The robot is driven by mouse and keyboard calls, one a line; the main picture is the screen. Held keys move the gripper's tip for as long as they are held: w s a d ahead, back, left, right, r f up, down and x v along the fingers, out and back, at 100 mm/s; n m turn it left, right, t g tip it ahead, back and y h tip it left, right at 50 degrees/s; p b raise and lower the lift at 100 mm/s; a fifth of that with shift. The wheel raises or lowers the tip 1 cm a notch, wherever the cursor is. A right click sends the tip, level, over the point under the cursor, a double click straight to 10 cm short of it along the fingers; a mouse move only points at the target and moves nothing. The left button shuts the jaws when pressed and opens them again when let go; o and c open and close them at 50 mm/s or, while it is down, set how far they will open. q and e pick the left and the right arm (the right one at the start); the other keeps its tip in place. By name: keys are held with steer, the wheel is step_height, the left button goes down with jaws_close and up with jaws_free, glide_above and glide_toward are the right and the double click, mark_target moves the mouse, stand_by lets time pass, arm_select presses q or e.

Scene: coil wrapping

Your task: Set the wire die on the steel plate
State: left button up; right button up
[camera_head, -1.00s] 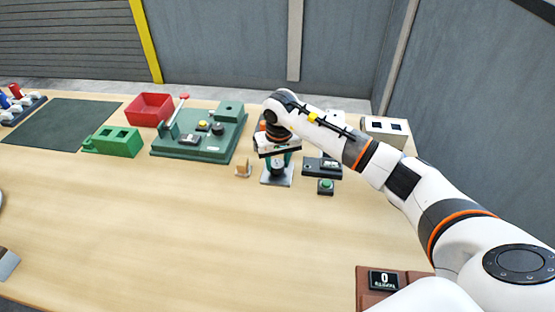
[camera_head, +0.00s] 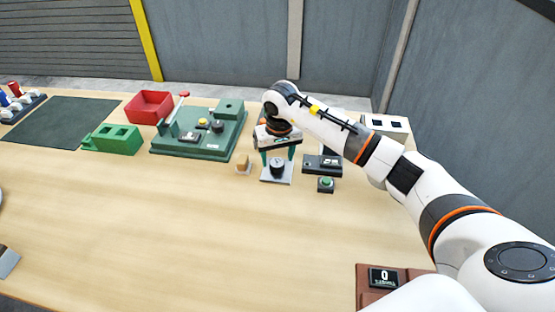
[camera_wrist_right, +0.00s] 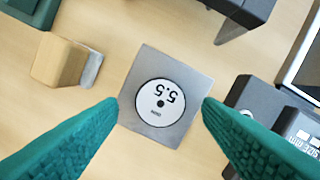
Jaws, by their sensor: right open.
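The wire die (camera_wrist_right: 162,103) is a round disc with a light grey top marked 5.5 and a small dark centre hole. It lies on the square steel plate (camera_wrist_right: 150,62), within the plate's edges. In the head view the die (camera_head: 277,167) shows its dark side, on the plate (camera_head: 268,181). My right gripper (camera_head: 278,161) is above the plate, fingers pointing down. In the right wrist view its green fingers (camera_wrist_right: 160,108) are spread apart on both sides of the die, with nothing between them. My left gripper is not in view.
A small wooden block (camera_head: 243,165) stands left of the plate. Right of it are a dark gauge box (camera_head: 314,164) and a green-button box (camera_head: 325,184). A green machine base (camera_head: 180,150), red bin (camera_head: 150,107) and green block (camera_head: 116,140) stand further left.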

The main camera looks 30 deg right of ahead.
mark_target(279, 167)
step_height(279, 167, up, 10)
steer(key=s+b, duration=0.1)
steer(key=shift+s, duration=0.15)
steer(key=shift+a+r, duration=0.1)
steer(key=shift+r, duration=0.05)
stand_by(0.3)
